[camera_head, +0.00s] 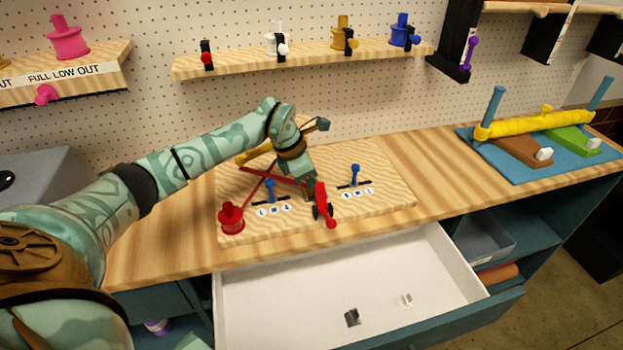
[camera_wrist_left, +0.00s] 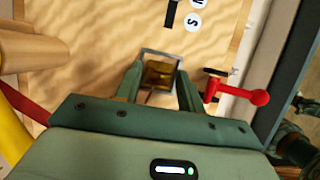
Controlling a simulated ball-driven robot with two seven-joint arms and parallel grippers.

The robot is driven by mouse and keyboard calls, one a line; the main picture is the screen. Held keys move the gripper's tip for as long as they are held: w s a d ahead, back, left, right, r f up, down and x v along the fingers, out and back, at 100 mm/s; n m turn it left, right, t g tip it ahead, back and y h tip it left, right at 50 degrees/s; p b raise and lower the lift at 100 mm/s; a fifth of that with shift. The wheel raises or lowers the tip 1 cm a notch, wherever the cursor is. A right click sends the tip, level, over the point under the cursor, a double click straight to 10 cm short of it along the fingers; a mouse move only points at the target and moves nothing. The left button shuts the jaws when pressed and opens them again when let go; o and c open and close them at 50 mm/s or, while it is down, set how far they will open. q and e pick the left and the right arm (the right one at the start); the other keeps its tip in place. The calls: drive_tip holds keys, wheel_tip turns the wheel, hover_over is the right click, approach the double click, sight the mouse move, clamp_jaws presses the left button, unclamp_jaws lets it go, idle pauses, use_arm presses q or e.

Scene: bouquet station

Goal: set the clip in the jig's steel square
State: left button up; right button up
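My left gripper (camera_head: 308,196) points down at the front of the wooden jig board (camera_head: 395,198). In the left wrist view its two fingers (camera_wrist_left: 160,82) stand on either side of a small amber-brown piece, which looks like the clip (camera_wrist_left: 160,75). A thin grey square frame, which looks like the steel square (camera_wrist_left: 162,53), shows around the piece. Whether the piece is fully seated in it I cannot tell. In the head view the gripper hides this spot. My right gripper is not in view.
A red lever (camera_head: 322,203) stands close to the right of my gripper. Blue levers (camera_head: 355,172) and a red spool (camera_head: 231,216) are on the board. The open white drawer (camera_head: 270,305) in front holds a dark piece (camera_head: 352,317) and a white piece (camera_head: 406,300).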

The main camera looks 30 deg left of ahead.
use_arm(q)
drive_tip(key=shift+r, duration=0.1)
drive_tip(key=shift+s+a+r, duration=0.1)
drive_tip(key=shift+r, duration=0.25)
drive_tip(key=p+v, duration=0.2)
drive_tip(key=v, duration=0.9)
drive_tip(key=shift+r, duration=0.15)
